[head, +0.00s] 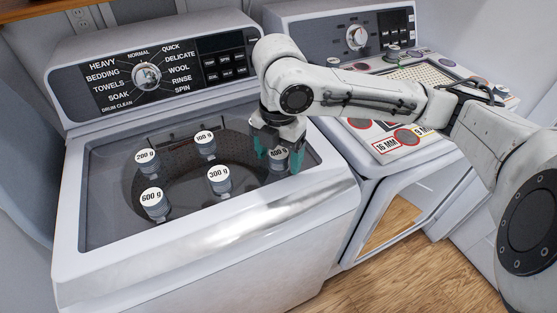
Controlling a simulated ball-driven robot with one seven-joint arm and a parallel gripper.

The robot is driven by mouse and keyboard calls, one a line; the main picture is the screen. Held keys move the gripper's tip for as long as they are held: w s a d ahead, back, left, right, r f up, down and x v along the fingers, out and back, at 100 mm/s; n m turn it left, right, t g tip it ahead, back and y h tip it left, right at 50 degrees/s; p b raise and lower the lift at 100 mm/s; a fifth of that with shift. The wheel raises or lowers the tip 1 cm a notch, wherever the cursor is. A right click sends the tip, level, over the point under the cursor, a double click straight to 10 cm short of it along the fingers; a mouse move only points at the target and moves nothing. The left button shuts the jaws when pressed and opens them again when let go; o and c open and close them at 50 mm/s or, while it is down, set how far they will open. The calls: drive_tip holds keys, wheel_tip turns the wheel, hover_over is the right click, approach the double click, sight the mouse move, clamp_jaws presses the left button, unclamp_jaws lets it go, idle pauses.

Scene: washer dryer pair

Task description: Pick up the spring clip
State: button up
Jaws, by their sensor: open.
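I cannot make out the spring clip for certain. A dark, curved object (484,94) shows beside my arm at the right of the dryer top, but I cannot tell what it is. My gripper (278,157) points down over the right end of the washer lid. Its teal fingers are apart, on either side of the weight marked 400 g (279,155). I cannot tell whether they touch the weight. My arm hides part of the dryer top.
Other marked weights stand on the washer's glass lid (110,215): 200 g (147,160), 100 g (205,143), 300 g (219,178) and 600 g (154,202). The dryer (372,158) at right carries a pale grid board (425,75) and labelled round spots. Wooden floor (400,270) shows in front.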

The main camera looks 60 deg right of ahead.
drive_tip(key=c, duration=1.2)
drive_tip(key=shift+r, duration=0.1)
